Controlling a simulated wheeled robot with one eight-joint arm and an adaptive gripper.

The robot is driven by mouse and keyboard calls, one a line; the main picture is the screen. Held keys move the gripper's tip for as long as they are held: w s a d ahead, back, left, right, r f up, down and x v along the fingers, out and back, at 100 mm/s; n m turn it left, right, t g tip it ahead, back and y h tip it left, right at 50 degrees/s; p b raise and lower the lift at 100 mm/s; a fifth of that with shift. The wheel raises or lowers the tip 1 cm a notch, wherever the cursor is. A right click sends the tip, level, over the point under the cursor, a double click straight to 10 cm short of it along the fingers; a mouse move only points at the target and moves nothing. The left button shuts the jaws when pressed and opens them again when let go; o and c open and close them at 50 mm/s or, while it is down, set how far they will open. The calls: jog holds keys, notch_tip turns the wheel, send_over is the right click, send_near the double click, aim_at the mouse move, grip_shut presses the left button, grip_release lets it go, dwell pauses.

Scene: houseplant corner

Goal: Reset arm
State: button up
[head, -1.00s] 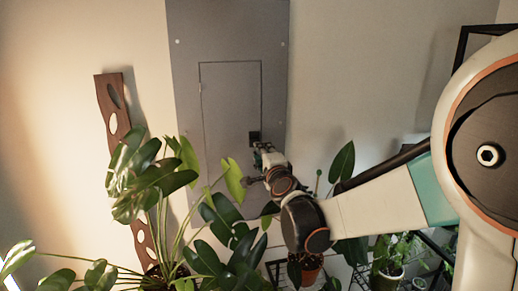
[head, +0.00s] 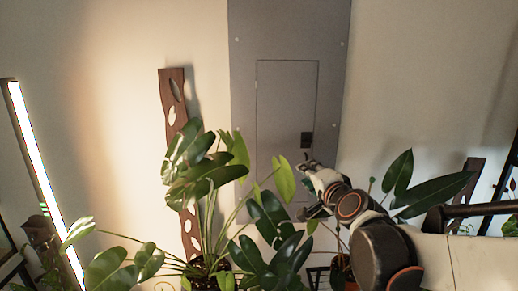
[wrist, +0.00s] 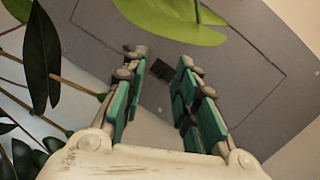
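My arm reaches in from the lower right in the head view. My gripper (head: 308,190) is in front of the lower part of the grey wall panel (head: 245,60), below its black latch (head: 306,140). In the wrist view my gripper (wrist: 160,75) has its two green-padded fingers apart, with nothing held between them. The latch (wrist: 160,70) shows beyond the gap between the fingers. The panel door (head: 285,95) looks shut.
A large potted plant (head: 200,165) stands left of my gripper, and its leaves come close to it. Another leafy plant (head: 398,172) is behind my arm. A wavy wooden board (head: 171,95) is on the wall. A lit tube lamp (head: 45,190) leans at far left.

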jog(key=s+d+f+n+g+b, duration=0.1)
jog(key=s+f+n+g, duration=0.2)
jog(key=s+f, duration=0.3)
jog(key=s+d+f+n+g+h+b, duration=0.1)
jog(key=s+f+n, duration=0.4)
jog(key=s, duration=0.8)
jog(key=s+d+f+n+g+h+b, duration=0.1)
jog(key=s+f+n+g+b, duration=0.2)
jog(key=s+f, duration=0.4)
jog(key=s+n+g, duration=0.1)
jog(key=s, duration=0.1)
jog(key=shift+s+d+f+g, duration=0.3)
jog(key=shift+s+f+g, duration=0.1)
jog(key=shift+c, duration=0.2)
